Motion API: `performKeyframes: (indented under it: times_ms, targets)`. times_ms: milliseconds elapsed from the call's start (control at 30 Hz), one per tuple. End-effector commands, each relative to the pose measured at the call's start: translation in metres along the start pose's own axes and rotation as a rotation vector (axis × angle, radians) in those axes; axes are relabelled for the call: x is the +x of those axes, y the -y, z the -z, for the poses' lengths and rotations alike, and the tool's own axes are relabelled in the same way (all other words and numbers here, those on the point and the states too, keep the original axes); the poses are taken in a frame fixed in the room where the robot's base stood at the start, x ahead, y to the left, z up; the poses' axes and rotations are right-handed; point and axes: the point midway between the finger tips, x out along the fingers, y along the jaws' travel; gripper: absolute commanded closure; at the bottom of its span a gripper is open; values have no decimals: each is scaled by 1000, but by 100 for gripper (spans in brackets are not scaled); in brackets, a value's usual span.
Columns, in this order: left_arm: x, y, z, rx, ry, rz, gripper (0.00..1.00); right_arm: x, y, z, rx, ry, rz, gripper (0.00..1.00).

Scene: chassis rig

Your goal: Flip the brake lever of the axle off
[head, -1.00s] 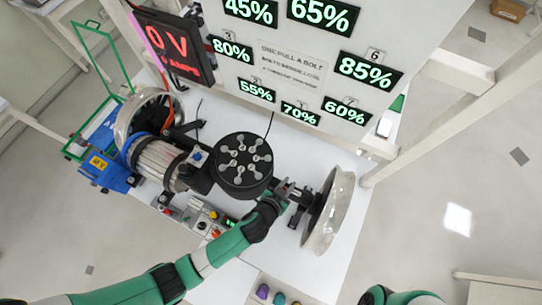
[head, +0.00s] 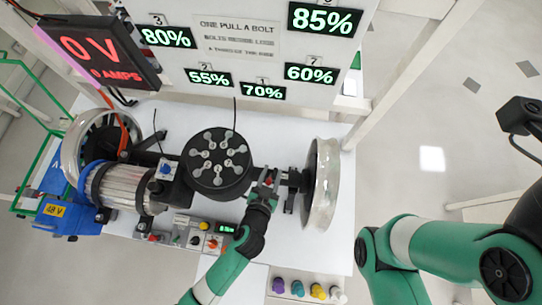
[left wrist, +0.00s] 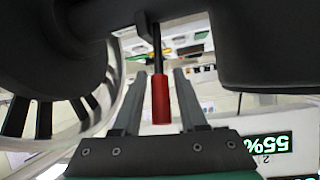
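The brake lever has a red handle (left wrist: 160,98) on a thin dark stem, seen in the left wrist view hanging between my fingers. My left gripper (left wrist: 160,110) is open around it, with a visible gap on each side. In the head view my left gripper (head: 265,184) is at the axle (head: 286,178), between the round black hub (head: 216,163) and the right wheel (head: 321,184). The lever is small and partly covered by the gripper there. My right arm is at the right; its gripper does not show.
A motor (head: 128,188) and left wheel (head: 92,143) stand left of the hub. A control box (head: 202,236) lies in front. Coloured knobs (head: 298,288) line the table's front edge. A percentage board (head: 240,45) and a 0 V display (head: 95,50) stand behind. Bare table (head: 330,250) shows front right.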

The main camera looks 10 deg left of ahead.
Motion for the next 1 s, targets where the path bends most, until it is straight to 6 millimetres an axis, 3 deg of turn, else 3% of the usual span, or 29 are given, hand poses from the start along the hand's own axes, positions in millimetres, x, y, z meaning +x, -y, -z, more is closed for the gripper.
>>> performKeyframes:
  times_ms: [300, 433, 800, 1000]
  targets:
    - [0, 0, 0, -1, 0, 0, 48, 0, 0, 0, 0, 0, 0, 50]
    - [-10, 0, 1, 0, -1, -1, 48, 2, 0, 2, 0, 0, 0, 50]
    - [-91, 0, 1, 1, -1, -3, 48, 7, 0, 7, 0, 0, 0, 50]
    - [-114, 0, 0, 1, -1, -2, 48, 7, 0, 6, 0, 0, 0, 50]
